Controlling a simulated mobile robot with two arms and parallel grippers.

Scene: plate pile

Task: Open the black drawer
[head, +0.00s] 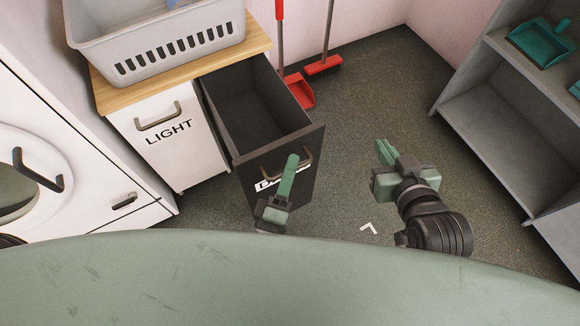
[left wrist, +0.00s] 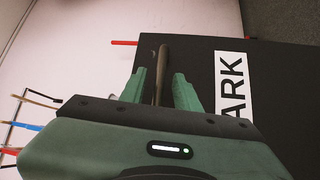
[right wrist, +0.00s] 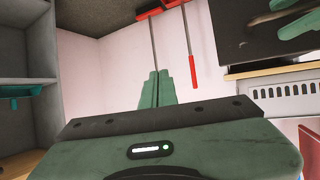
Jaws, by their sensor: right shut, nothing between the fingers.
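The black drawer (head: 233,133), labelled DARK, is pulled well out of its cabinet and its empty inside shows. Its curved handle (head: 307,158) is on the front panel, and the handle also shows in the left wrist view (left wrist: 162,60). My left gripper (head: 291,160) is at the handle; its fingers (left wrist: 160,90) stand apart on either side of the bar, with small gaps showing. My right gripper (head: 383,150) is shut and empty, to the right of the drawer and apart from it. The fingers meet in the right wrist view (right wrist: 155,88).
A white LIGHT drawer (head: 155,140) is left of the black one, under a wooden top with a grey basket (head: 160,40). A red dustpan (head: 300,92) and brush (head: 323,66) stand behind. Grey shelves (head: 495,105) are at right.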

